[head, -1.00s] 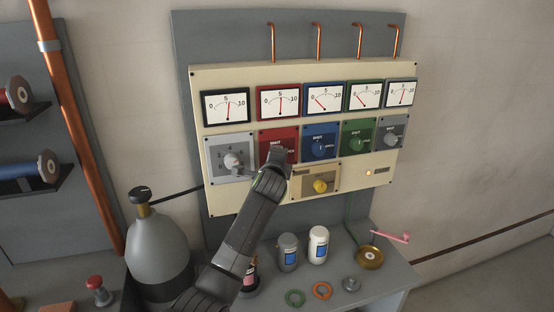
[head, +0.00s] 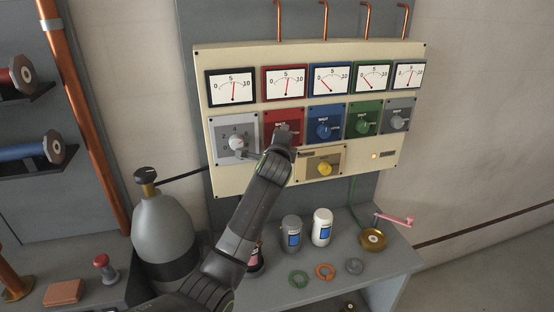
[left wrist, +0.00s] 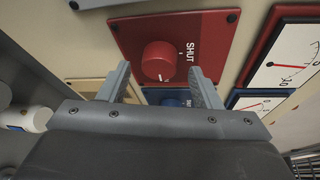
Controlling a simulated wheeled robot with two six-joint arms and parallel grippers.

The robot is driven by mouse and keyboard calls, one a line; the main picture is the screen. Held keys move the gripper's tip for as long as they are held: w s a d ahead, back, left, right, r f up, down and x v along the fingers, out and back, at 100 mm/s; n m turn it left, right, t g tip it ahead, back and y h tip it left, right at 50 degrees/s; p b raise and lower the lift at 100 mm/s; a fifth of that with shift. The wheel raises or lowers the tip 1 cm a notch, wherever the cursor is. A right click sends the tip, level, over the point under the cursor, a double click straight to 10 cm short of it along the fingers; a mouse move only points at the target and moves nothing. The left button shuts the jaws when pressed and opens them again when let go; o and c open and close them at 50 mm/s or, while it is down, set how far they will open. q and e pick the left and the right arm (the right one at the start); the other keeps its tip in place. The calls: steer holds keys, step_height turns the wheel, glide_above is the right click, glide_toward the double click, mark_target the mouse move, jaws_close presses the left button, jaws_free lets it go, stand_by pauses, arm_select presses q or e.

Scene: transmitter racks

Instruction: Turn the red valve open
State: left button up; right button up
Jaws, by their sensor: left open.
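The red valve is a round red knob (left wrist: 159,57) on a red plate (head: 269,121) in the middle row of the cream panel. In the left wrist view the word SHUT is printed beside the knob, and a small pale mark shows on the knob's lower rim. My left gripper (left wrist: 161,78) is open, with one finger on each side of the knob in the picture. I cannot tell whether the fingers touch it. In the head view my left gripper (head: 284,137) covers the knob. My right gripper is out of view.
A blue valve (head: 323,129), a green valve (head: 362,125) and a grey one (head: 397,121) are to the right. A grey selector knob (head: 236,143) is to the left, a yellow knob (head: 324,169) below. Bottles and rings stand on the shelf (head: 335,285).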

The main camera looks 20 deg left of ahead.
arm_select(q)
steer(key=b+v, duration=0.5)
steer(key=v, duration=1.1)
